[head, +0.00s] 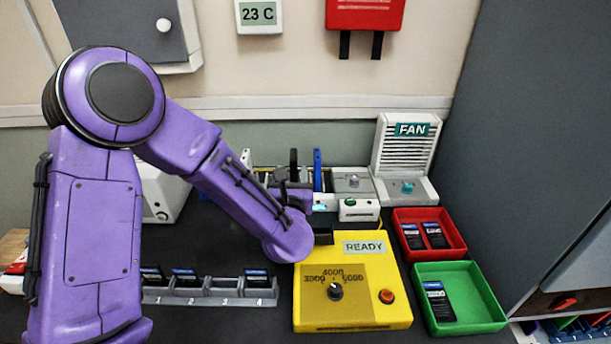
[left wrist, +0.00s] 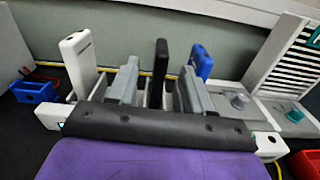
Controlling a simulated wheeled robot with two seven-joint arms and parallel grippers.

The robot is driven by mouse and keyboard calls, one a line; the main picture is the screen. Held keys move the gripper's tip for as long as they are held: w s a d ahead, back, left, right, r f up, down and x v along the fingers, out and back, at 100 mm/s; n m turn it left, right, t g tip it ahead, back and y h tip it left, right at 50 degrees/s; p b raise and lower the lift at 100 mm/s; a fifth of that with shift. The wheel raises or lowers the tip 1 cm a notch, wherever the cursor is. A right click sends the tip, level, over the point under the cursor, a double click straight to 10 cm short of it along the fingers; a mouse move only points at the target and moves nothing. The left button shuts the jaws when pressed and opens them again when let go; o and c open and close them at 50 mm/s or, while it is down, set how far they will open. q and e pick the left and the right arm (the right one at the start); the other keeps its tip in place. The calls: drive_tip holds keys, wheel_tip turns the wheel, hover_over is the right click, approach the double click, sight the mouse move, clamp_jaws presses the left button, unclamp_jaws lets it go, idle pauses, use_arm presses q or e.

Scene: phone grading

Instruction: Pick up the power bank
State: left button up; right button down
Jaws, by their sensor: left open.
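Three upright slabs that look like power banks stand in a rack at the back: a white one (left wrist: 78,62), a black one (left wrist: 160,62) and a blue one (left wrist: 202,62). In the head view, the black one (head: 293,158) and the blue one (head: 317,165) rise behind my left gripper (head: 292,178). In the left wrist view, the open grey fingers of my left gripper (left wrist: 156,88) are on either side of the black slab, with gaps visible. The black slab's lower part is hidden by the gripper body. My right gripper is out of view.
A yellow box (head: 353,318) with a dial and READY display stands in front. A red tray (head: 458,247) and a green tray (head: 488,316) hold dark blocks at right. A slotted grey rack (head: 222,298) is front left. A fan unit (head: 405,150) stands back right.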

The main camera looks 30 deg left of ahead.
sight(293, 158)
use_arm(q)
drive_tip(key=shift+w+f, duration=0.4)
drive_tip(key=shift+w, duration=0.15)
drive_tip(key=shift+n, duration=0.3)
drive_tip(key=p+x, duration=0.1)
drive_tip(key=x, duration=0.6)
drive_tip(key=shift+w+a+p, duration=0.1)
drive_tip(key=shift+a+p, duration=0.15)
drive_tip(key=shift+p, duration=0.1)
drive_tip(key=shift+r, duration=0.1)
clamp_jaws()
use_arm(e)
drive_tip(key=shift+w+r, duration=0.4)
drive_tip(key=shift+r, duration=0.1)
